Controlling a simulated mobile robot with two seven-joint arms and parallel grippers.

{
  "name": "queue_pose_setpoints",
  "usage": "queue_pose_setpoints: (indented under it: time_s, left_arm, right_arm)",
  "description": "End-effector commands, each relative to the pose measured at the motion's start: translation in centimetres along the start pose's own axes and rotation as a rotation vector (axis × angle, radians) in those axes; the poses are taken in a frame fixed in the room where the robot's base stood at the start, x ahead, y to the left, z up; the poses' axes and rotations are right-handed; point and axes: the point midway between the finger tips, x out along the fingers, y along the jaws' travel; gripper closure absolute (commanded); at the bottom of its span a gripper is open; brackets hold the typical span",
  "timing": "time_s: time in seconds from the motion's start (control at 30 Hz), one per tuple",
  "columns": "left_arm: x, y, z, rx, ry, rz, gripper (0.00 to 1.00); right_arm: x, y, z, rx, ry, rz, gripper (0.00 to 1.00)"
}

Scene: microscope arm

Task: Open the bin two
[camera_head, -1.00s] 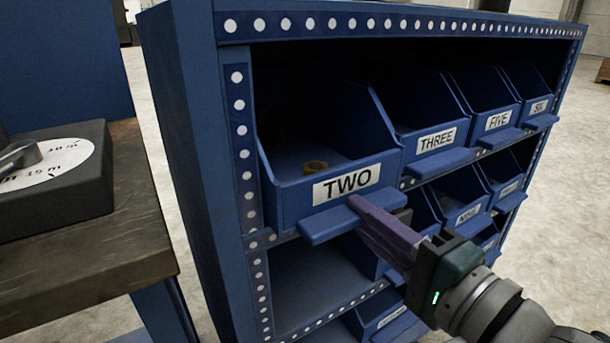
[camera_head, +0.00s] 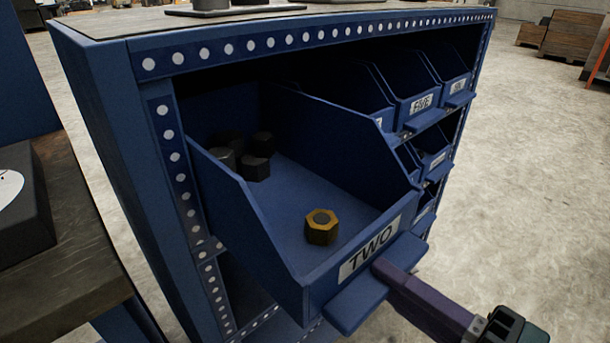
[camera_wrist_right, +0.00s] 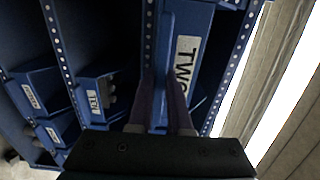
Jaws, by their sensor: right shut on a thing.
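Bin two (camera_head: 330,168) is a blue bin with a white "TWO" label, and in the head view it sticks out well beyond the front of the blue rack. Inside it lie a yellow-rimmed nut (camera_head: 321,227) near the front and several black nuts (camera_head: 243,155) farther back. My right gripper (camera_head: 385,275) is shut on the bin's front handle ledge (camera_head: 356,303), with its purple fingers at the ledge. In the right wrist view the two fingers (camera_wrist_right: 164,105) straddle the ledge below the label. My left gripper is not in view.
The blue rack (camera_head: 115,150) holds other bins, such as bin FIVE (camera_head: 421,103), to the right of bin two. A dark workbench (camera_head: 65,270) stands close on the left. Open floor (camera_head: 540,190) lies to the right.

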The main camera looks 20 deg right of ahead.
Motion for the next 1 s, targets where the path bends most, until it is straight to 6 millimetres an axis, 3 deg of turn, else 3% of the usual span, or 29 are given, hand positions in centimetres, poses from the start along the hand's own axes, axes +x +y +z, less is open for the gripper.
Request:
queue_pose_setpoints:
  time_s: [0.2,0.23,0.47,0.77,1.0]
  left_arm:
    - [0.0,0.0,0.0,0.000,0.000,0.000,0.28]
    - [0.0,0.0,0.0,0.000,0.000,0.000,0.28]
    - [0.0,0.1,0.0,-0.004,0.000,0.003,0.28]
    - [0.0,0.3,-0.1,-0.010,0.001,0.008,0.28]
    - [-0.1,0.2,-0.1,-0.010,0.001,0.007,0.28]
  right_arm:
    - [0.0,0.0,0.0,0.000,-0.001,-0.002,1.00]
    - [0.0,0.0,0.0,-0.001,-0.001,-0.002,0.79]
    - [0.0,0.0,0.0,0.000,-0.001,-0.001,0.53]
    - [-0.2,0.0,0.0,0.000,-0.001,0.001,0.53]
    - [-4.0,0.1,0.1,0.000,-0.002,0.006,0.53]
